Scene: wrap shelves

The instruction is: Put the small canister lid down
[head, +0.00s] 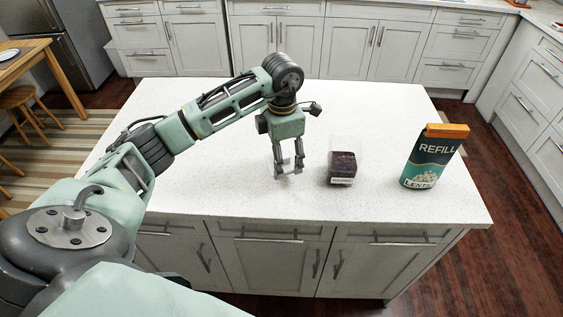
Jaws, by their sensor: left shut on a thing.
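My left gripper (289,170) points straight down just over the white countertop, left of the small clear canister (342,168). Its fingers stand a little apart and are shut on the small canister lid, which is too small and pale to make out clearly between the fingertips. I cannot tell whether the lid touches the counter. The canister stands upright, with dark contents in its lower part, clear walls above and a pale label at the front. My right gripper is not in view.
A dark green refill package (428,160) with an orange top stands at the right of the island countertop (220,190). The counter is clear left of my gripper and behind it. Its front edge lies close below the gripper and canister.

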